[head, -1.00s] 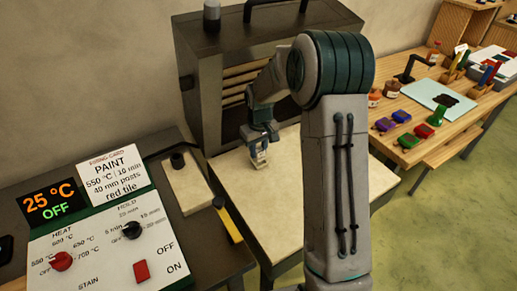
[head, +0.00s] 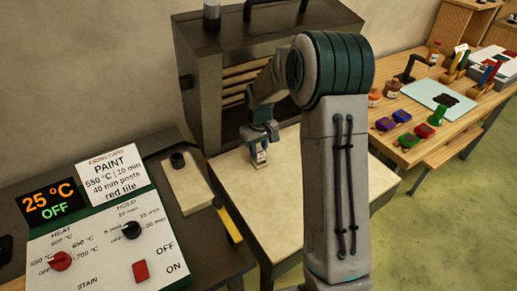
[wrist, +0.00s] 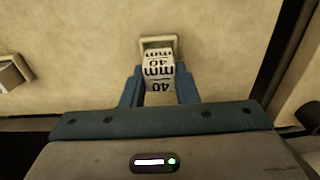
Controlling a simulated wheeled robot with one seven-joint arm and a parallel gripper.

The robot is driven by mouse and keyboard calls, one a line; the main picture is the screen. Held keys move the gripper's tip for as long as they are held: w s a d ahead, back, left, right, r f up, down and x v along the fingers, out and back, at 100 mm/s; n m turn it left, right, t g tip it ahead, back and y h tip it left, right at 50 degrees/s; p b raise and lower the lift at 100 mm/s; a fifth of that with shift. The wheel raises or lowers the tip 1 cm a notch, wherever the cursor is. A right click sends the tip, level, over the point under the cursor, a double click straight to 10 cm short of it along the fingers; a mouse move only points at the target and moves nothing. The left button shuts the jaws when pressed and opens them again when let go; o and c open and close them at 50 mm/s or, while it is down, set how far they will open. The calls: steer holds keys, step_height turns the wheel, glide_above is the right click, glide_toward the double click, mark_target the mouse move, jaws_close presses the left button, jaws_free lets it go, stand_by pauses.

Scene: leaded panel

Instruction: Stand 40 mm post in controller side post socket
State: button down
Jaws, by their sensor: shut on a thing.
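My gripper (wrist: 160,88) is shut on a pale post (wrist: 158,70) with "40 mm" in black lettering on its faces. In the head view my gripper (head: 259,143) points down over the pale board in front of the oven, with the post (head: 261,156) below its fingers. In the wrist view a pale square-rimmed socket (wrist: 158,39) lies just beyond the post, and the post's far end overlaps its near side. I cannot tell whether the post is inside the socket or above it. The socket is not distinguishable in the head view.
A second block or socket (wrist: 10,74) shows at the left edge of the wrist view. The dark oven (head: 215,85) stands behind the pale board (head: 285,215). A control panel (head: 110,240) reading 25 °C OFF is at left. A wooden bench (head: 455,110) with paints is at right.

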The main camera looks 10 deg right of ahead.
mark_target(259, 151)
steer(key=shift+f+b, duration=0.65)
steer(key=shift+f, duration=0.35)
steer(key=c, duration=1.1)
jaws_free()
steer(key=shift+o, duration=0.2)
steer(key=shift+r, duration=0.15)
steer(key=r, duration=0.7)
steer(key=shift+s+r+b, duration=0.15)
steer(key=shift+s+b, duration=0.05)
steer(key=shift+b, duration=0.1)
steer(key=shift+s+r, duration=0.2)
steer(key=s+r+m+t, duration=0.1)
steer(key=s+r, duration=0.2)
steer(key=s, duration=1)
steer(key=s+r+m+t, duration=0.1)
steer(key=s+r, duration=0.3)
steer(key=s, duration=1)
steer(key=shift+s+m, duration=0.2)
steer(key=shift+m, duration=0.6)
